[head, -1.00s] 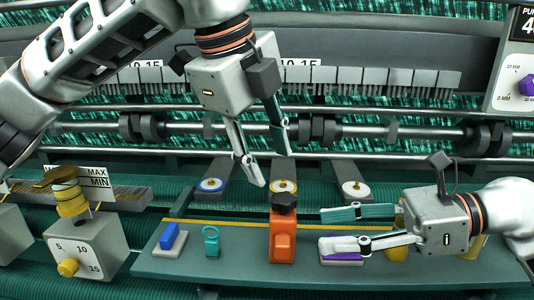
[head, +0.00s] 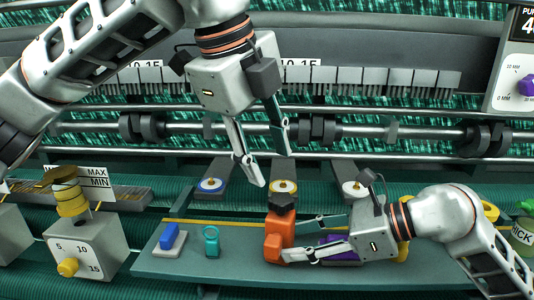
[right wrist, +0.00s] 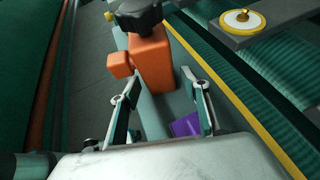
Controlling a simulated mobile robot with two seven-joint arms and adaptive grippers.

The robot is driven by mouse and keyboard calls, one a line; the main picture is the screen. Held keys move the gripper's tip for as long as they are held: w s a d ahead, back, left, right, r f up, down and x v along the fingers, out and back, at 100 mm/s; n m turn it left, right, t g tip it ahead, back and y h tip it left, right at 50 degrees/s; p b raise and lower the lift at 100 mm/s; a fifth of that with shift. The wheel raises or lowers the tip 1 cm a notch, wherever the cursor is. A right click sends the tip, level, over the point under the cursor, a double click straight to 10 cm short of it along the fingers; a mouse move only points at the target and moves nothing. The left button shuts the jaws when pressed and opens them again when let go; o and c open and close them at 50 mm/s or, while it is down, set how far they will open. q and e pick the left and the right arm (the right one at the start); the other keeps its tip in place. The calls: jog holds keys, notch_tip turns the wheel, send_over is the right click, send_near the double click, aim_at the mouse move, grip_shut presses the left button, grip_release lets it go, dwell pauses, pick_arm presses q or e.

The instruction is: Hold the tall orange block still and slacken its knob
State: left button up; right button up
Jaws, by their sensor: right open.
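The tall orange block (head: 288,230) stands upright on the grey-green tray (head: 180,267), with a black lobed knob (head: 281,202) on top and a small orange piece on its front. My right gripper (head: 293,238) is open at its right side, fingers pointing at it. In the right wrist view the block (right wrist: 152,65) is just ahead of the open fingertips (right wrist: 160,76), roughly between them; whether they touch it I cannot tell. My left gripper (head: 270,168) is open and empty, pointing down above and behind the knob.
A blue block (head: 171,238) and a teal ring piece (head: 211,242) stand left on the tray. A purple piece (right wrist: 186,124) lies under my right gripper. Three round discs on brackets, one a white disc (head: 354,189), line the back. A dial box (head: 85,245) stands left.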

aim_at(293, 241)
jog(key=shift+x, duration=1.6)
grip_shut()
